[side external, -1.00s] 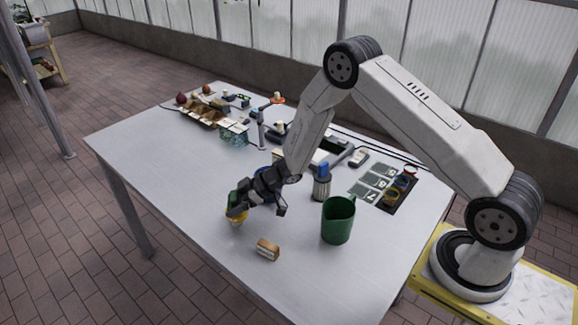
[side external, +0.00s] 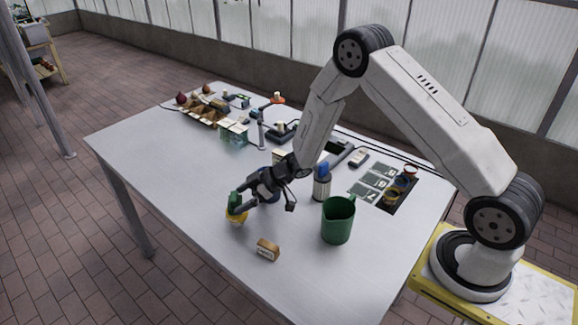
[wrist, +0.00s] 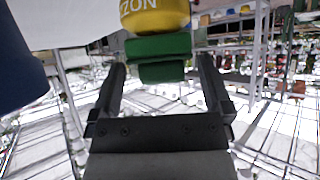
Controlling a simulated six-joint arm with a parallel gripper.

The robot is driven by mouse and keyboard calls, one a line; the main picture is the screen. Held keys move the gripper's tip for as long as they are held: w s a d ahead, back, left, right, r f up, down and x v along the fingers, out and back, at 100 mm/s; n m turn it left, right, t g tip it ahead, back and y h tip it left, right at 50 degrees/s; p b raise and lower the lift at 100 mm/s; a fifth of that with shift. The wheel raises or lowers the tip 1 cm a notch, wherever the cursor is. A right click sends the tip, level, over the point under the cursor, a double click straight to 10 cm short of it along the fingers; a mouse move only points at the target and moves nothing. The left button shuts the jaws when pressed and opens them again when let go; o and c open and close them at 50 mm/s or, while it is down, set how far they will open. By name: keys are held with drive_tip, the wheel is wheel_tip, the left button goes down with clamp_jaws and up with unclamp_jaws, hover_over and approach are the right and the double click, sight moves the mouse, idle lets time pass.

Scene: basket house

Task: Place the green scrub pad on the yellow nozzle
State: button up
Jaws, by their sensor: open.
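The green scrub pad (side external: 235,200) sits on top of the yellow nozzle (side external: 237,217) near the table's front left. A darker green part of the pad faces my gripper. My gripper (side external: 268,207) is open, just right of the pad in the side view. In the wrist view its fingers (wrist: 161,82) stand apart on both sides, with the pad at or just beyond their tips.
A small wooden block (side external: 268,249) lies in front, and a green mug (side external: 338,220) stands to the right. A blue-topped bottle (side external: 322,183) stands behind the mug. A dark blue object (wrist: 20,70) is close to the left in the wrist view. The table's (side external: 190,220) front left is clear.

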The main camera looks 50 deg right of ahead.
drive_tip(key=v, duration=0.9)
drive_tip(key=shift+r, duration=0.15)
idle(0.4)
drive_tip(key=s+d+r+m+g+h, duration=0.1)
drive_tip(key=s+d+r+m+h, duration=0.1)
drive_tip(key=s+r+m+h, duration=0.5)
drive_tip(key=s+a+r+m+g+h, duration=0.1)
drive_tip(key=s+a+m+g, duration=0.1)
drive_tip(key=s, duration=0.9)
drive_tip(key=shift+s+a+r+g, duration=0.15)
drive_tip(key=shift+s+a+g, duration=0.2)
drive_tip(key=shift+a+g, duration=0.6)
